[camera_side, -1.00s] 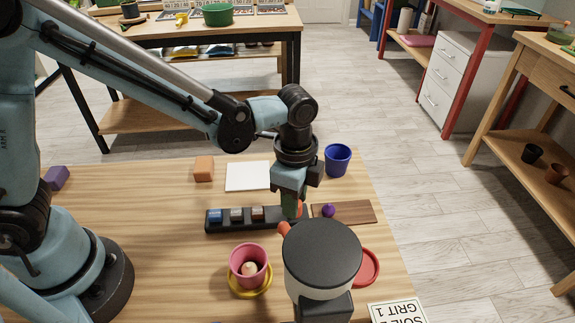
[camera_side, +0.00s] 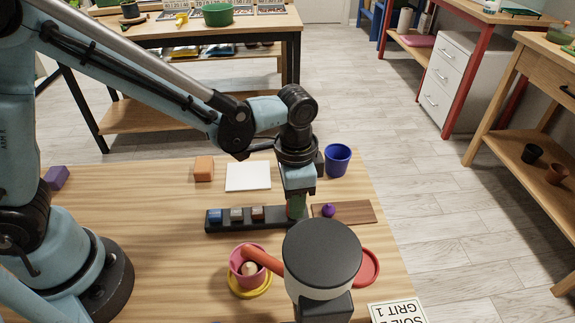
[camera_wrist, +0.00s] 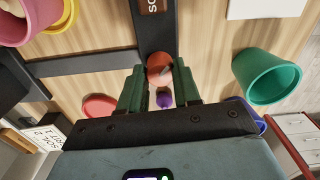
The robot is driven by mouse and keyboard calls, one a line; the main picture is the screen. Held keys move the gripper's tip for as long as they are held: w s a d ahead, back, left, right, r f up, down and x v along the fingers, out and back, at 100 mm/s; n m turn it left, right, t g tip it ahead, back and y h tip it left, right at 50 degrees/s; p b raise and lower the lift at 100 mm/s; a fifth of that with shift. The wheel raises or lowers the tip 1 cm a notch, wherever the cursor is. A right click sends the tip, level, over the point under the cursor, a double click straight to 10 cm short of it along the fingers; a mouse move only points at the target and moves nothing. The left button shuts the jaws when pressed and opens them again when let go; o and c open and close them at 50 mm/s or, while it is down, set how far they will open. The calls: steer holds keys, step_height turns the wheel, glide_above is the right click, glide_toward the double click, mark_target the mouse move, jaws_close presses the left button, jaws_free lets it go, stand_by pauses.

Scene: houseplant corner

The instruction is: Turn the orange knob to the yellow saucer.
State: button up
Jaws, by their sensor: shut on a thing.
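The orange knob (camera_wrist: 158,68) shows between my two green fingertips in the wrist view. My gripper (camera_side: 297,208) points down at the right end of a black strip (camera_side: 223,226) and is shut on the knob; the knob is mostly hidden in the side view. The yellow saucer (camera_side: 266,287) lies below, nearer the side camera, with a pink pot (camera_side: 245,281) on it. An orange spout (camera_side: 263,259) extends left from under a black-topped cylinder (camera_side: 322,254), and its tip overlaps the pink pot in the side view. The saucer's edge is also in the wrist view (camera_wrist: 70,14).
A red saucer (camera_side: 370,268) lies right of the cylinder. A purple ball (camera_side: 328,210) sits on a brown board (camera_side: 356,211). A blue pot (camera_side: 338,160), white pad (camera_side: 248,176) and orange block (camera_side: 204,168) stand farther back. A green pot (camera_wrist: 268,78) is near my gripper.

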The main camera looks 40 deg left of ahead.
stand_by(0.3)
steer(key=o, duration=1.1)
steer(key=shift+c, duration=0.2)
steer(key=shift+r, duration=0.15)
step_height(320, 180, up, 12)
steer(key=shift+a, duration=0.1)
steer(key=s+a+n+t, duration=0.2)
steer(key=a+n+t, duration=0.1)
steer(key=a, duration=0.5)
steer(key=s+a+f+n+t, duration=0.1)
steer(key=s+a+n+t, duration=0.2)
steer(key=a, duration=0.5)
steer(key=shift+s+a+f+n+t, duration=0.15)
steer(key=shift+s+a+n+t, duration=0.35)
steer(key=shift+n, duration=0.5)
